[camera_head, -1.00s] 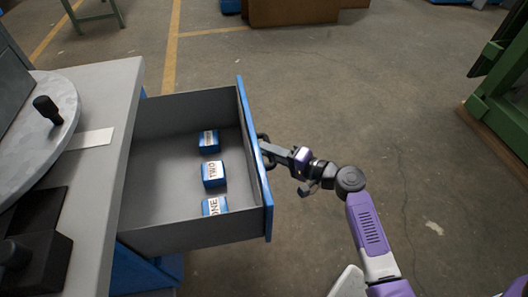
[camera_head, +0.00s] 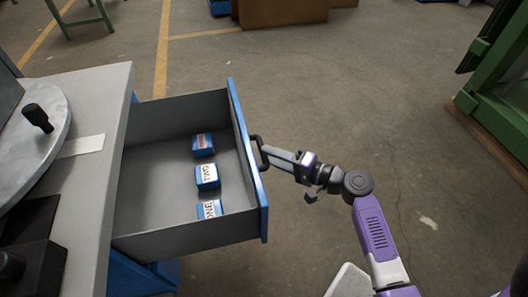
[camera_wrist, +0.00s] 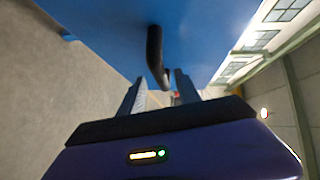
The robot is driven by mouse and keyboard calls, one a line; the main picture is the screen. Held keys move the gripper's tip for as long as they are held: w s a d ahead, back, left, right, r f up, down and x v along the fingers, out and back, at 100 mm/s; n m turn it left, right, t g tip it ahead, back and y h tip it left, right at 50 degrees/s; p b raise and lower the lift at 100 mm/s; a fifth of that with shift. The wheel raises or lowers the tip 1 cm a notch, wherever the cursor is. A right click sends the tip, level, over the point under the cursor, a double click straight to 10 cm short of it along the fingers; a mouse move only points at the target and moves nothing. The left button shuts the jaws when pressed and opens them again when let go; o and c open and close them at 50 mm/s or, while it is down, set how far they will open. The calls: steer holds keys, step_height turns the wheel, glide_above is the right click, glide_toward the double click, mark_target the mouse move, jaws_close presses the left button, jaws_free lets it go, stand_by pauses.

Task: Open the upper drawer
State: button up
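The upper drawer, with a blue front (camera_head: 246,160) and grey inside, stands pulled far out from the grey-topped bench. Its dark handle (camera_head: 258,152) is on the outer face of the front. My gripper (camera_head: 268,152) is outside the drawer at the handle. In the wrist view the handle (camera_wrist: 155,55) rises from the blue front (camera_wrist: 110,30) and lies ahead of and between my two spread fingers (camera_wrist: 160,92). The fingers are open, with gaps beside the handle. Whether a fingertip touches it is unclear.
Blue blocks with labels (camera_head: 207,178) lie inside the drawer. The bench top (camera_head: 95,110) carries a round plate (camera_head: 35,130) with a black knob, and dark parts. A green frame (camera_head: 495,100) stands at the right. The floor right of the drawer is clear.

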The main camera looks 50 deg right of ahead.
steer(key=shift+s+d+r, duration=0.15)
steer(key=shift+s, duration=0.9)
steer(key=shift+s+d+r, duration=0.15)
steer(key=shift+s, duration=0.85)
steer(key=shift+d, duration=0.1)
steer(key=s+d+f+n+g+h, duration=0.1)
steer(key=s+d+n+g+h, duration=0.15)
steer(key=s+h, duration=0.35)
steer(key=s+a+r+n+y, duration=0.1)
steer(key=s+a+r+n, duration=0.3)
steer(key=a, duration=0.4)
steer(key=s+a+r+n+t+y, duration=0.1)
steer(key=s+a+r+n+y, duration=0.2)
steer(key=s+a, duration=0.45)
steer(key=s+a+r+n, duration=0.3)
steer(key=s+a+n, duration=0.25)
steer(key=a, duration=0.25)
step_height(320, 180, up, 18)
steer(key=w+p, duration=0.1)
steer(key=p, duration=1.6)
steer(key=shift+w+d+f, duration=0.2)
